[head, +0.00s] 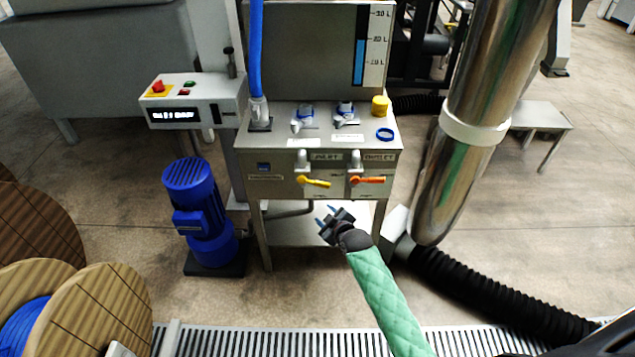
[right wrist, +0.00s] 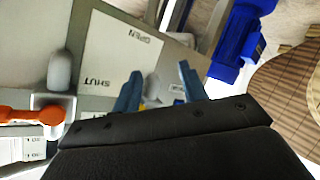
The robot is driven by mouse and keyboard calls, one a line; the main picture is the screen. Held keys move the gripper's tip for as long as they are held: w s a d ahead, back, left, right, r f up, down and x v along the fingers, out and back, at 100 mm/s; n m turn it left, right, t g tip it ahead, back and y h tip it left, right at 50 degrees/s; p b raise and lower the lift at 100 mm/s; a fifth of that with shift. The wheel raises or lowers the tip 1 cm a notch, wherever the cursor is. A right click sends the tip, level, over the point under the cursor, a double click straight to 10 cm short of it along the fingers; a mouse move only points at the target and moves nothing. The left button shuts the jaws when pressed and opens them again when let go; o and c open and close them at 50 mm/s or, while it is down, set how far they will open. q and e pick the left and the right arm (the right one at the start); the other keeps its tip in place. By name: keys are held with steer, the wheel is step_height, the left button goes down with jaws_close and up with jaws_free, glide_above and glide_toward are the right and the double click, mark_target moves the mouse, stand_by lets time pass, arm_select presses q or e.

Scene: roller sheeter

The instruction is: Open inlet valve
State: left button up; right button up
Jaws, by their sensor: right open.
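The inlet valve's yellow lever (head: 314,182) sits on the front of a steel cabinet, under the left label, and lies nearly level, pointing right. The outlet valve's orange lever (head: 367,180) is to its right, also nearly level. My right gripper (head: 325,217) is open and empty, below and in front of the yellow lever, apart from it. In the right wrist view, a plate marked OPEN and SHUT (right wrist: 118,62) lies beyond the blue fingers (right wrist: 160,88). A bit of yellow shows between them, mostly hidden by the gripper body. The orange lever (right wrist: 28,115) is at the left edge. My left gripper is not seen.
The steel cabinet (head: 270,188) has knobs, a yellow cap (head: 380,105) and a blue ring (head: 385,134) on top. A blue motor (head: 195,200) stands left, a thick metal pipe (head: 480,110) right. Cable drums (head: 95,315) are lower left.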

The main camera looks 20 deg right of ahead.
mark_target(324, 186)
steer(key=r+n+t, duration=0.2)
steer(key=w+d+r+n+t, duration=0.1)
steer(key=r+n+t, duration=0.3)
steer(key=shift+w+d+n+h, duration=0.25)
steer(key=shift+w+n+h, duration=0.05)
steer(key=shift+h, duration=0.1)
steer(key=w, duration=0.4)
steer(key=w+p, duration=0.1)
steer(key=w, duration=0.1)
steer(key=shift+w+a+r, duration=0.3)
steer(key=shift+w+r, duration=0.1)
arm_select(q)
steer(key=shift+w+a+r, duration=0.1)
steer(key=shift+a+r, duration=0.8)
arm_select(e)
steer(key=shift+w, duration=0.45)
jaws_close()
